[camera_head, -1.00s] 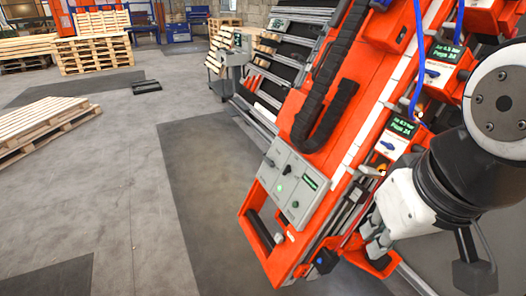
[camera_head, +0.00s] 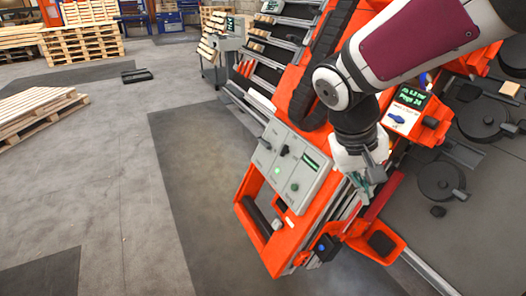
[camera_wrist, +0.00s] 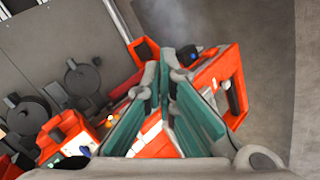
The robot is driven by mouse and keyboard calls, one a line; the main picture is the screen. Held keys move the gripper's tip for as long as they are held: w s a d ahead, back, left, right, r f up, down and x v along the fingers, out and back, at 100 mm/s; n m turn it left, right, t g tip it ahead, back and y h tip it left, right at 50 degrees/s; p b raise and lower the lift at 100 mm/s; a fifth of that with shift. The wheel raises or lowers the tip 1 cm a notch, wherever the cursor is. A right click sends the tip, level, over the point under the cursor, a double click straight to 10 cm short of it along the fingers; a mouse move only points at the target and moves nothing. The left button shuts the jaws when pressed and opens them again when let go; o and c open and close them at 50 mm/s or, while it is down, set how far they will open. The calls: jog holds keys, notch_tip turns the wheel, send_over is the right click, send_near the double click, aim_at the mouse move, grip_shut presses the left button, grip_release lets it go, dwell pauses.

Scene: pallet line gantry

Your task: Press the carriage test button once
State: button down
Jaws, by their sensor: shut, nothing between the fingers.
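The orange carriage frame (camera_head: 246,183) carries a grey control panel (camera_head: 309,189) with a lit green button (camera_head: 277,171), dark switches and a small green display. A black box with a blue button (camera_head: 324,244) sits at the frame's lower edge; it also shows in the wrist view as a dark box (camera_wrist: 187,56) beyond my fingertips. I cannot read which button is the carriage test button. My gripper (camera_head: 366,194) is shut and empty, right of the grey panel and above the black box, apart from both. In the wrist view its teal-padded fingers (camera_wrist: 168,62) converge.
An orange unit with a green-lit screen (camera_head: 411,97) and blue knob stands right of my wrist. Black round parts (camera_head: 441,181) lie on the grey surface at right. An orange bracket (camera_head: 381,243) juts out below my gripper. Open floor lies left; pallets (camera_head: 82,44) stand behind.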

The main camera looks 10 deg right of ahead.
jog(key=w+d+f+h+b, duration=0.2)
jog(key=w+f+h+b, duration=0.35)
jog(key=w+f, duration=0.65)
jog(key=n+t+h+b, duration=0.5)
jog(key=t+b, duration=0.3)
jog(key=b, duration=0.1)
send_near(294, 187)
jog(key=s+d+r, duration=0.4)
jog(key=d+r, duration=0.1)
jog(key=r, duration=0.4)
jog(key=w+a+f+n+t+y+b, duration=0.1)
jog(key=w+a+f+n+t, duration=0.3)
jog(key=a, duration=0.4)
jog(key=shift+w+a+f+t+b, duration=0.2)
jog(key=shift+w+a+t+b, duration=0.05)
jog(key=shift+w+t+b, duration=0.75)
jog(key=shift+d+y, duration=0.1)
jog(key=shift+y, duration=0.15)
jog(key=w+d+f+b, duration=0.2)
jog(key=d+f, duration=0.2)
jog(key=d, duration=0.3)
jog(key=shift+w+d+b, duration=0.15)
jog(key=shift+w+b, duration=0.1)
jog(key=shift+b, duration=0.1)
jog(key=shift+d+f, duration=0.1)
jog(key=shift+f, duration=0.05)
jog(key=shift+w+d+f, duration=0.1)
jog(key=shift+d+f, duration=0.05)
jog(key=shift+d, duration=0.1)
